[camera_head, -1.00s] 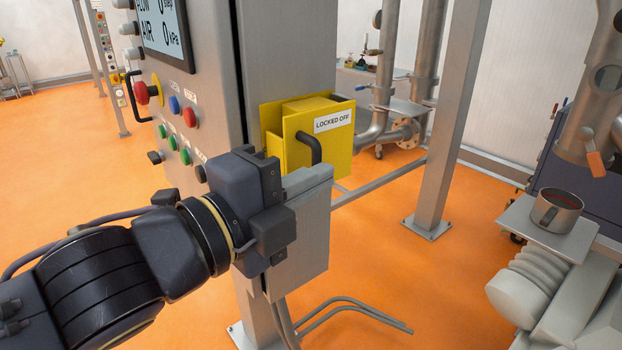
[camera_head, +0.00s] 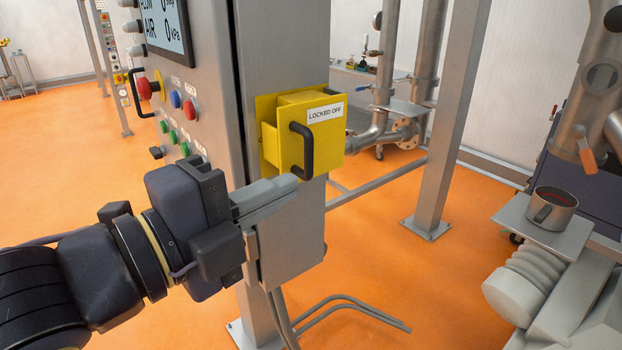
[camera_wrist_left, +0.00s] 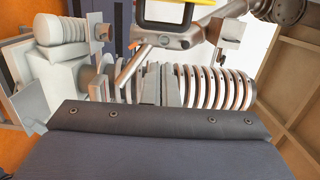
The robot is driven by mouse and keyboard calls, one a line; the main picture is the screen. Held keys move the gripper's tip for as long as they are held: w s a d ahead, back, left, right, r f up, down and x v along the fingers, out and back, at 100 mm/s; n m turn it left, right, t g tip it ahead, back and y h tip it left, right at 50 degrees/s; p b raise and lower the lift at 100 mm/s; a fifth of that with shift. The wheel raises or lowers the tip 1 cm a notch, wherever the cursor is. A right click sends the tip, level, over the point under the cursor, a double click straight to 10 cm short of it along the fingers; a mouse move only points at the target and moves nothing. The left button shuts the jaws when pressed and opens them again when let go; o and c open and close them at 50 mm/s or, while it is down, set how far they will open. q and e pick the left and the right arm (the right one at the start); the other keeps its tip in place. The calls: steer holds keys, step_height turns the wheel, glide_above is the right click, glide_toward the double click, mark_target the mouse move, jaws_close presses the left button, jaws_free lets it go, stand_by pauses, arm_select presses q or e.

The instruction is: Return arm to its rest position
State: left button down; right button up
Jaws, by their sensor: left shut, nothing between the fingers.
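My left gripper (camera_head: 292,184) reaches in from the left in the head view, with its fingers together and nothing between them. Its tips are just below a yellow box (camera_head: 335,140) labelled "LOCKED OFF", on the side of the grey control cabinet. In the left wrist view the closed fingers (camera_wrist_left: 160,85) show in the middle. My right gripper does not show.
The cabinet (camera_head: 212,80) with buttons and a red knob (camera_head: 143,88) stands close to my left arm. A steel post (camera_head: 450,130) stands right of it. A steel mug (camera_head: 554,209) sits on a plate at the right. Bent pipes (camera_head: 350,302) lie low below. Orange floor is open between.

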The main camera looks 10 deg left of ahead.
arm_select(q)
steer(key=a+f+n+g+y, duration=0.25)
steer(key=a+f+n, duration=0.25)
steer(key=f+n, duration=0.3)
steer(key=a+f+n+g+y, duration=0.1)
steer(key=a+f+n+y, duration=0.4)
steer(key=f, duration=0.5)
steer(key=s+a+f+n+g, duration=0.1)
steer(key=s+f+n+g, duration=0.1)
steer(key=f+n, duration=0.5)
steer(key=s+a+f+n+g, duration=0.1)
steer(key=s+f+n+g, duration=0.1)
steer(key=s+f+n, duration=0.3)
step_height(320, 180, down, 2)
steer(key=shift+a+f+n+g, duration=0.1)
steer(key=shift+a+n+g, duration=0.2)
steer(key=shift+n, duration=0.9)
